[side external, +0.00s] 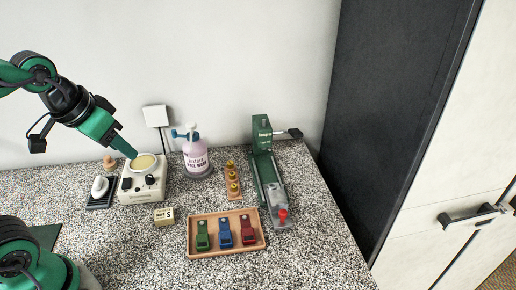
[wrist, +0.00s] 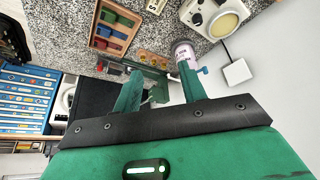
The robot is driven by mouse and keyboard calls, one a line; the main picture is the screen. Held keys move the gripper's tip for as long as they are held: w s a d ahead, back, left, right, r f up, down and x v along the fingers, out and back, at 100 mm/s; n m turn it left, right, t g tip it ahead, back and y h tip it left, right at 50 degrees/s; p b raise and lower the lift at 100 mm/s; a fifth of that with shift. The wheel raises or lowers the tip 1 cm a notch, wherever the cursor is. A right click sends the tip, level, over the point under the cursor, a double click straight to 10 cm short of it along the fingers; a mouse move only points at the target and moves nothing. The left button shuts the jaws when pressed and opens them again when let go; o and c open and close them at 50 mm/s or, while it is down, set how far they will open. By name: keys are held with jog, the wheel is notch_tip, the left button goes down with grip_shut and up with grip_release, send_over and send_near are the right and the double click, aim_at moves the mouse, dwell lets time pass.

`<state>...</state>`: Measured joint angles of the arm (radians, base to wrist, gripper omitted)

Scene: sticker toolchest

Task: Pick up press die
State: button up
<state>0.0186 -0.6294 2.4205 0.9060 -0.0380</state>
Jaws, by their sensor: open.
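I cannot tell for sure which thing is the press die. Small dark-and-brass pieces (side external: 232,177) stand in a row on a narrow wooden strip (side external: 235,195), left of a green bench press (side external: 263,165) with a red part at its front end. The strip also shows in the wrist view (wrist: 153,58), beyond my fingers. My gripper (side external: 131,153) is in the air at the left, by the round cream plate of a white device. Its two green fingers (wrist: 160,90) are apart in the wrist view, with nothing held between them.
A white device (side external: 143,192), a pink-labelled pump bottle (side external: 196,158) and a small yellowish box (side external: 163,216) stand left of the strip. A dark cabinet (side external: 390,110) rises at right. The right front counter is clear.

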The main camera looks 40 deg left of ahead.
jog(key=w+d+g, duration=0.1)
jog(key=w+d, duration=0.1)
jog(key=w, duration=0.5)
jog(key=n+g, duration=0.2)
jog(key=g, duration=0.2)
send_over(234, 186)
notch_tip(234, 186, down, 15)
jog(key=shift+f, duration=0.15)
jog(key=shift+f, duration=0.1)
jog(key=shift+f, duration=3.8)
grip_shut()
